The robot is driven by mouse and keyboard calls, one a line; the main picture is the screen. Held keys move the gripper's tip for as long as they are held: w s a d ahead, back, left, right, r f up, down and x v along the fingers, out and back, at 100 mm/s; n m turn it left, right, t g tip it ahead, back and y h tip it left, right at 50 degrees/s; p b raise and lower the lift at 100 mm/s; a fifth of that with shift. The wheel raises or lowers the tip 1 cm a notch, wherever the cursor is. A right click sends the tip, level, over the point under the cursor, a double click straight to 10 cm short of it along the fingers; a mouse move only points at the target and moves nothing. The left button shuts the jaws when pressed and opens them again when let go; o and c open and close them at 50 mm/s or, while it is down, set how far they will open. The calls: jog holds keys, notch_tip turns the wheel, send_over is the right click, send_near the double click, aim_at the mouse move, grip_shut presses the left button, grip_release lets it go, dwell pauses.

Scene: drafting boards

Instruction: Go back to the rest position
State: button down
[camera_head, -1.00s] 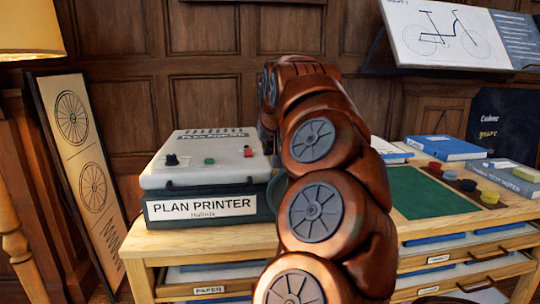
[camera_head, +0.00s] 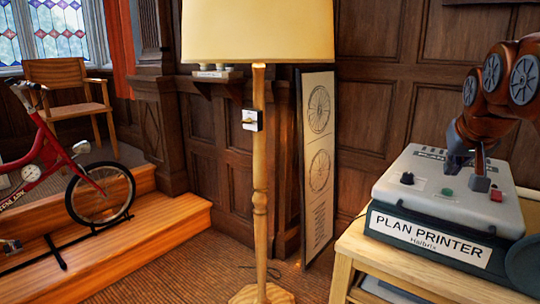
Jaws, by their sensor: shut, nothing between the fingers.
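My copper-coloured arm reaches in from the right edge in the head view. My gripper (camera_head: 479,178) points down over the top of the plan printer (camera_head: 418,190), near its red switch (camera_head: 496,195). It is shut, with nothing seen held in it. I cannot tell whether its tips touch the printer's top. The printer is a pale box on a dark base labelled "PLAN PRINTER", with a black knob (camera_head: 407,178) and a green button (camera_head: 447,192).
The printer stands on a wooden cabinet (camera_head: 372,262) at right. A floor lamp (camera_head: 260,200) stands at centre, with a framed wheel drawing (camera_head: 318,160) behind it. A red bicycle (camera_head: 60,170) stands on wooden steps at left, near a chair (camera_head: 68,88). Carpet shows between steps and lamp.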

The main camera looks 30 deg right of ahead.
jog(key=w+a+n+g+y+p, duration=0.1)
jog(key=w+a+n+y+p, duration=0.3)
jog(key=a, duration=0.9)
jog(key=w+a+n+p, duration=0.3)
jog(key=w+a+p, duration=0.4)
jog(key=a, duration=0.6)
jog(key=s+a+f+n+g+y+p, duration=0.1)
jog(key=s+a+f+g+p, duration=0.1)
jog(key=s+a+p, duration=0.4)
jog(key=s+a+f+n+g+y+p, duration=0.1)
jog(key=s+a+f+g+p, duration=0.1)
jog(key=s+a+p, duration=0.5)
jog(key=s+a+g, duration=0.1)
jog(key=s+a, duration=0.2)
jog(key=shift+n+g, duration=0.3)
jog(key=shift+n, duration=0.1)
jog(key=shift+a+f, duration=0.1)
